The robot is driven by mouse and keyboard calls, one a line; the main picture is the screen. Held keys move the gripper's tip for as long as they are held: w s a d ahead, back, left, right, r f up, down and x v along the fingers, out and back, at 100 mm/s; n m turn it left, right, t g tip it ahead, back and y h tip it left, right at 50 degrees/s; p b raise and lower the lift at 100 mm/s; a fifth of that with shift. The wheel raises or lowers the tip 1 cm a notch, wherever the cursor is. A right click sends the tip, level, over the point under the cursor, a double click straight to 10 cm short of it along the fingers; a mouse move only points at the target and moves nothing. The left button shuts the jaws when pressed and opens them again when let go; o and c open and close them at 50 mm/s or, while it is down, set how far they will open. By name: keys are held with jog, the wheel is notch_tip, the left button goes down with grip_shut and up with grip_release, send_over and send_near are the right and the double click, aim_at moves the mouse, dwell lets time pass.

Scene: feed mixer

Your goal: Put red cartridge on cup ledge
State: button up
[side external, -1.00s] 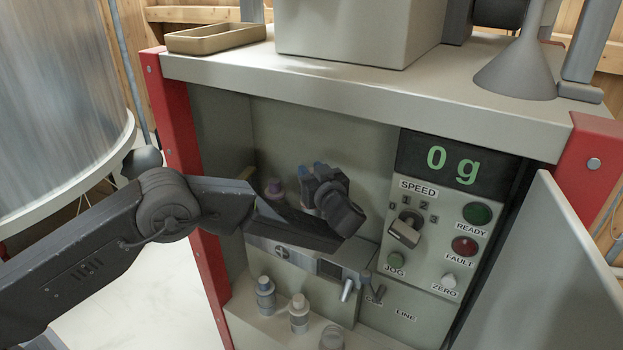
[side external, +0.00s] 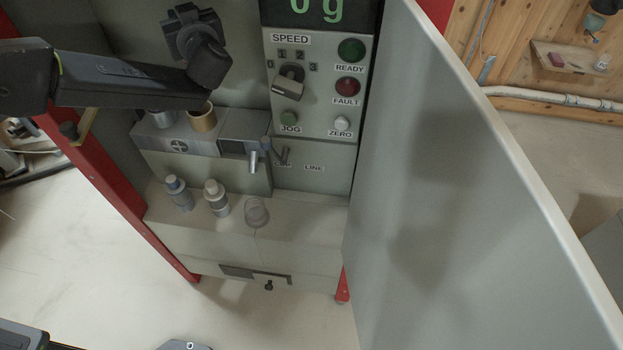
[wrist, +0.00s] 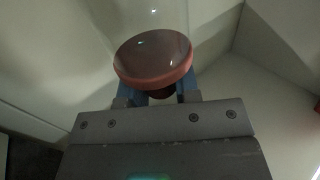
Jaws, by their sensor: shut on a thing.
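The red cartridge (wrist: 154,62) shows in the wrist view as a round, dull red-rimmed end with a clear part beyond it. My gripper (wrist: 160,94) is shut on it, with a blue finger on either side. In the side view my gripper (side external: 192,28) is high against the back wall of the cabinet, above the metal block, and the cartridge cannot be made out there. The ledge (side external: 305,222) is the pale step low in the cabinet. A clear cup (side external: 256,212) stands on it, right of two capped bottles (side external: 217,198).
The metal block (side external: 180,146) above the ledge carries a brass-coloured ring (side external: 203,118) and a small lever (side external: 254,160). The control panel (side external: 318,110) is to its right. The open door (side external: 470,190) bounds the right side. The ledge right of the cup is clear.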

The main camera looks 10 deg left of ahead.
jog(key=s+d+r+m+t+h, duration=0.3)
jog(key=s+d+r+m+h, duration=0.45)
jog(key=s+r+h, duration=0.35)
jog(key=s+d+f+m+g+h, duration=0.1)
jog(key=s+d+f+m+h, duration=0.15)
jog(key=s+h, duration=0.35)
jog(key=s+d+f+m+g+h, duration=0.1)
jog(key=s+f+m+g+h, duration=0.2)
jog(key=s, duration=0.5)
jog(key=w+d+f+m+h, duration=0.1)
jog(key=w+d+f, duration=0.4)
jog(key=f, duration=0.4)
jog(key=w+d+f+m+h, duration=0.1)
jog(key=w+d+f, duration=0.2)
jog(key=w+f, duration=0.4)
notch_tip(320, 180, down, 27)
jog(key=w+d+t, duration=0.1)
jog(key=shift+w+d+n+y, duration=0.15)
jog(key=shift+d+n+y, duration=0.15)
jog(key=shift+y, duration=0.1)
